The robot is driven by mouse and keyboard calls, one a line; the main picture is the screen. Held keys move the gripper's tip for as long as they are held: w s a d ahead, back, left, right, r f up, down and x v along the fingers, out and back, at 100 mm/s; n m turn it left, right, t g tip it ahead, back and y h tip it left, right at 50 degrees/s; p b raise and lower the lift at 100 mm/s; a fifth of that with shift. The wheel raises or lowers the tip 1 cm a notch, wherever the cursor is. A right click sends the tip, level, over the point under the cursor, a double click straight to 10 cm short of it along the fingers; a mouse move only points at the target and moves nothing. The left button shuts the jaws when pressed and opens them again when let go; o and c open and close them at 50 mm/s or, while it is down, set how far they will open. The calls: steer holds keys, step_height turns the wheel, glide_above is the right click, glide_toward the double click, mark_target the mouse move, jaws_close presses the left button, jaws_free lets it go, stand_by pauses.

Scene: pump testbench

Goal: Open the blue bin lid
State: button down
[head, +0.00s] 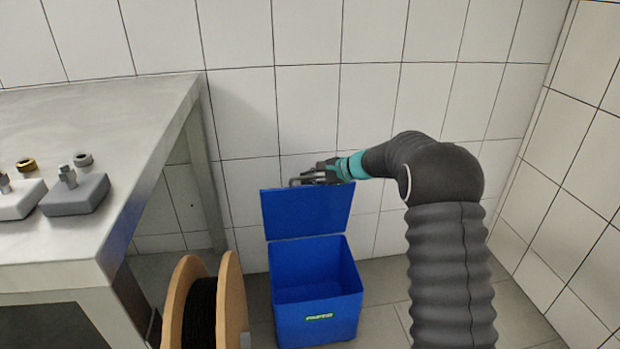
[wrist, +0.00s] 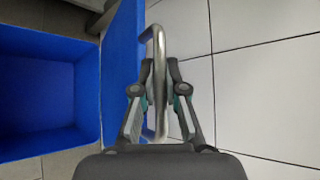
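The blue bin (head: 318,311) stands on the floor against the tiled wall, and its empty inside shows. Its lid (head: 307,212) stands raised, roughly upright, at the back of the bin. In the wrist view the lid (wrist: 121,75) is seen nearly edge-on, with the open bin (wrist: 50,95) to its left. My gripper (head: 308,179) is at the lid's top edge. A metal bar handle (wrist: 160,85) on the lid runs between my gripper's two fingers (wrist: 158,80). The fingers are close around the handle; whether they press on it is hard to see.
A metal table (head: 110,110) stands at the left with grey fittings (head: 75,195) on it. A wooden cable spool (head: 235,300) stands on the floor just left of the bin. White tiled walls close off the back and right. Some floor (head: 390,325) is bare right of the bin.

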steer(key=c, duration=1.2)
jaws_free()
steer(key=shift+s+a+f, duration=0.15)
steer(key=shift+a, duration=0.15)
steer(key=shift+d, duration=0.25)
steer(key=v, duration=1.2)
